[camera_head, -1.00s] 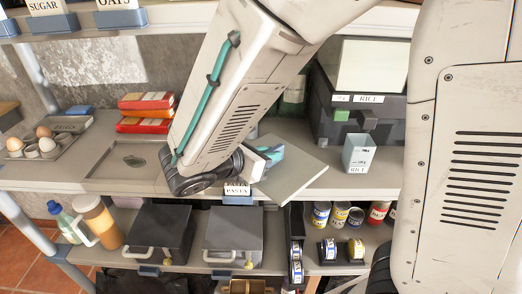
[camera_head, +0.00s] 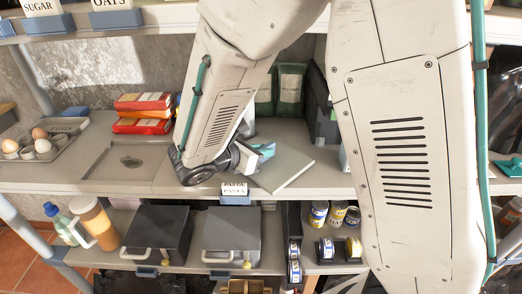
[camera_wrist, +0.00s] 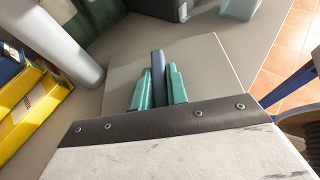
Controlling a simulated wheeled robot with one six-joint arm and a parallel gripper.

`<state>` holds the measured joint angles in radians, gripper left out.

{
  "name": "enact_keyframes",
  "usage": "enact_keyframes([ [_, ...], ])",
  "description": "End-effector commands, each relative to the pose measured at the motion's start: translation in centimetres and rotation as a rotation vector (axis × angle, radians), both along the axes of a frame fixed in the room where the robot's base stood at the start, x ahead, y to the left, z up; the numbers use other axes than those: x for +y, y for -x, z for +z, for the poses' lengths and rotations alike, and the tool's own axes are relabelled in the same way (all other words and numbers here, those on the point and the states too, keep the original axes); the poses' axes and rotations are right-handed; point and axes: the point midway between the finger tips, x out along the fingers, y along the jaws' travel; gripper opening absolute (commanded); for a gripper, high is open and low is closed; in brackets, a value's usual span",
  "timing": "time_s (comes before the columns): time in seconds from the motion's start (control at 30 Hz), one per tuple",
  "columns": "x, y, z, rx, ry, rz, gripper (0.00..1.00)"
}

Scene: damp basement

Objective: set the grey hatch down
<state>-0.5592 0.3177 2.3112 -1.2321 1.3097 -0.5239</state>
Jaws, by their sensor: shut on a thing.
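The grey hatch (camera_head: 290,178) is a flat square panel at the front of the middle shelf, right of my wrist. It also shows in the wrist view (camera_wrist: 207,68), with an upright-looking blue-grey bar handle (camera_wrist: 158,66). My gripper (camera_wrist: 159,88) is shut on that handle, one teal finger on each side. In the head view my gripper (camera_head: 264,151) is partly hidden by my wrist. The panel looks nearly level and very close to the shelf top. I cannot tell whether its underside touches the shelf.
A PASTA label (camera_head: 235,189) is on the shelf edge. Cans (camera_head: 319,212) and dark boxes (camera_head: 158,232) fill the shelf below.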

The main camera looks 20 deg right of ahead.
Motion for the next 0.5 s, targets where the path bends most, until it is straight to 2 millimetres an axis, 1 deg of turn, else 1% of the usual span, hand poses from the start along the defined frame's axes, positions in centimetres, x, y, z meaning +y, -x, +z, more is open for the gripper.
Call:
enact_keyframes([
  [0.1,0.01,0.0,-0.3,0.001,0.0,0.0,0.0],
  [0.13,0.01,0.0,-0.3,0.001,0.0,0.0,0.21],
  [0.2,0.01,0.0,-0.28,0.0,0.0,0.0,0.37],
  [0.5,0.01,0.0,-0.13,-0.001,0.0,0.0,0.37],
])
